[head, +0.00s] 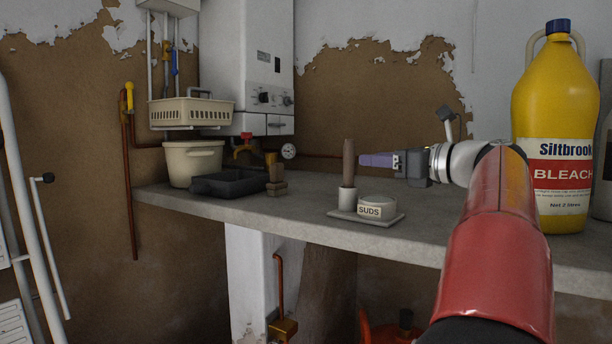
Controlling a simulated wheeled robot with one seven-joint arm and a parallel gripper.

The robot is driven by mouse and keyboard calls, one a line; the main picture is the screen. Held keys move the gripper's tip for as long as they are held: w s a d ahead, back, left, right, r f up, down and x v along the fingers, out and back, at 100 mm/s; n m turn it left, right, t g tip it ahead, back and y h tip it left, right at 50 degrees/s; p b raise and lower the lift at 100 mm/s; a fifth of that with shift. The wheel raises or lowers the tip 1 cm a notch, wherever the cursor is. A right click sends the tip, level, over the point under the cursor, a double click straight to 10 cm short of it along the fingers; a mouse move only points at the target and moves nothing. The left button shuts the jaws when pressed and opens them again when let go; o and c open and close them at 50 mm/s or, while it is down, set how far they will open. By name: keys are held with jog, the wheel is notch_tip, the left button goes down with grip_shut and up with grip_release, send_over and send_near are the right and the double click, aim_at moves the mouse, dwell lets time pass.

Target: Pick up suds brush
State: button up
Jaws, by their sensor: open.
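A brown wooden handle (348,163), which looks like the suds brush, stands upright in a small white cup (347,198). Its lower end is hidden in the cup. The cup stands on a grey tray (388,221) beside a round white dish labelled SUDS (376,207). My gripper (364,160) comes in from the right with its purple fingers level and pointing left at the upper handle. The fingertips show just right of the handle, with a small gap in the picture. I see the fingers edge-on; they are open and empty.
A large yellow bleach bottle (553,110) stands on the counter at the right, close behind my arm. The counter's front edge (300,232) is clear.

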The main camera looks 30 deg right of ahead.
aim_at(349, 152)
jog(key=x, duration=0.5)
jog(key=r+x, duration=0.1)
jog(key=x, duration=0.2)
jog(key=shift+d, duration=0.1)
grip_shut()
jog(key=shift+r, duration=0.1)
